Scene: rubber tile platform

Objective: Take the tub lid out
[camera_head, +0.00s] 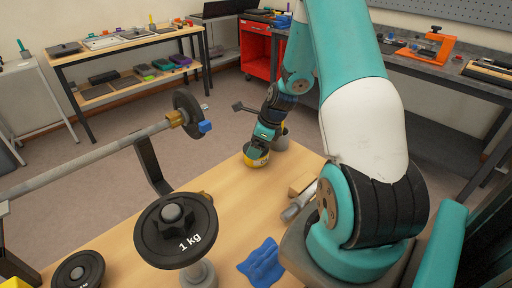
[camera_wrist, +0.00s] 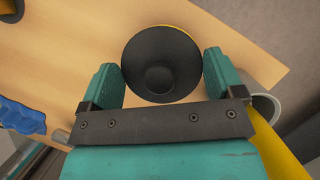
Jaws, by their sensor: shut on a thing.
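A yellow tub (camera_head: 256,161) stands near the far edge of the wooden table, directly under my gripper (camera_head: 260,147). In the wrist view, a round dark piece with a smaller raised or sunken circle at its middle, which I take for the tub lid (camera_wrist: 162,60), sits between the two teal fingers of my gripper (camera_wrist: 160,70). The fingers are shut on its sides. A sliver of yellow shows behind its far edge. How far the lid is from the tub's rim cannot be told, as the gripper hides it in the head view.
A grey cup (camera_head: 281,140) stands close beside the tub; it also shows in the wrist view (camera_wrist: 265,106). A blue cloth (camera_head: 262,264), a wooden block (camera_head: 301,184) and a black 1 kg weight (camera_head: 176,232) are nearer.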

